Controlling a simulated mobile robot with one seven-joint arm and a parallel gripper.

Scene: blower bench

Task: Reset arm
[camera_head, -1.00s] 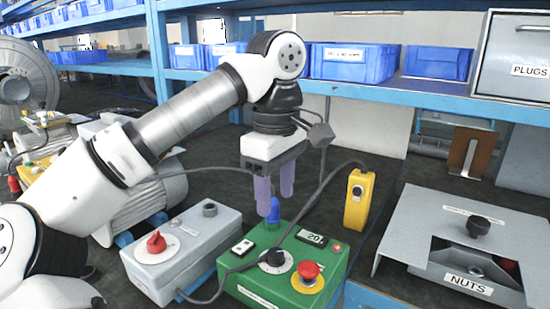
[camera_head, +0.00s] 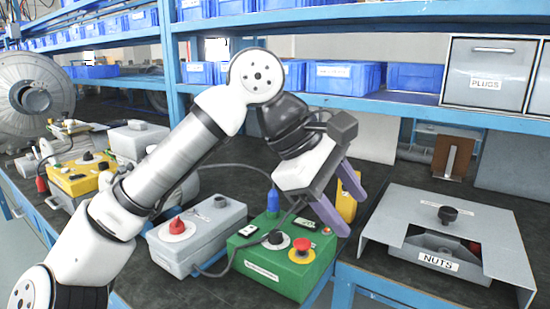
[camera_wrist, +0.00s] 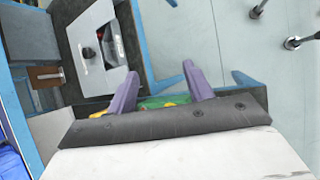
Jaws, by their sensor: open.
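My gripper (camera_head: 343,205) has two purple fingers spread apart with nothing between them. In the head view it hangs tilted down to the right, in front of the yellow box (camera_head: 347,206) and over the right end of the green control box (camera_head: 275,262). It also shows in the wrist view (camera_wrist: 160,92), with part of the green box behind the fingers. My arm reaches up from the lower left and bends at the elbow high in the middle.
A grey box with a red knob (camera_head: 197,238) stands left of the green box. The NUTS bin (camera_head: 437,262) under a grey cover (camera_head: 490,232) is at the right. Blue shelves with blue bins (camera_head: 342,76) and a PLUGS drawer (camera_head: 487,72) stand behind.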

